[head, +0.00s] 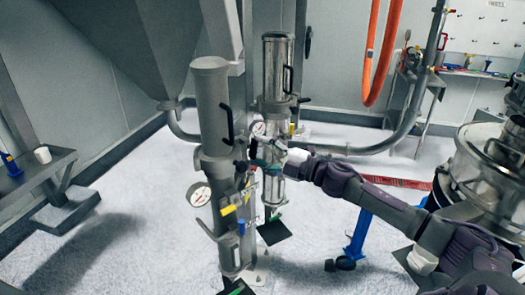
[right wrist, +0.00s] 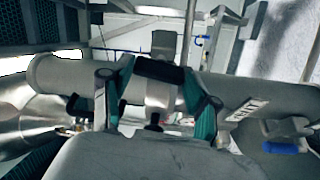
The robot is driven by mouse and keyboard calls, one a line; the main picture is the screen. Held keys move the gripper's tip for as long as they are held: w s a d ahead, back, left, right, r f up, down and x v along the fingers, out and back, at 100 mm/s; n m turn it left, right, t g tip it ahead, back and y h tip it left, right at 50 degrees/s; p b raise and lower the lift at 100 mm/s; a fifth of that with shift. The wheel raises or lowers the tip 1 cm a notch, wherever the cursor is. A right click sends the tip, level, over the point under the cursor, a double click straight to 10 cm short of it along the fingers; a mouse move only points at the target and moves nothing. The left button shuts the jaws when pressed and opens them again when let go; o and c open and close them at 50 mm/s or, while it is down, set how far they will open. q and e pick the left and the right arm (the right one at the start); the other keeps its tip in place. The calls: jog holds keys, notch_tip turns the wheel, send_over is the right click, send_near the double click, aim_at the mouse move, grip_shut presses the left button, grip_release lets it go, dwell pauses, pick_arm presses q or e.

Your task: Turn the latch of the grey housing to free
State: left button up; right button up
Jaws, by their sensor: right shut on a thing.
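The grey housing (head: 212,105) is a tall upright grey cylinder left of centre in the head view, with a black handle on its side. My right gripper (head: 258,166) reaches in from the right at the housing's mid-height, beside its lower collar. In the right wrist view its two teal fingers (right wrist: 160,98) stand on either side of the latch (right wrist: 158,72), a dark bar with a metal shank, and are shut on it. In the head view the latch is hidden by the gripper. My left gripper is not in view.
A shiny steel cylinder (head: 277,68) stands just behind and right of the housing. A pressure gauge (head: 199,195) and yellow-handled fittings (head: 229,210) sit below. A steel vessel (head: 480,165) stands at the right. The floor on the left is mostly clear.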

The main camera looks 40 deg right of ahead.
jog(key=shift+r+n+g+p, duration=0.15)
jog(key=shift+n+g+p, duration=0.4)
jog(key=shift+n, duration=0.65)
jog(key=o, duration=0.9)
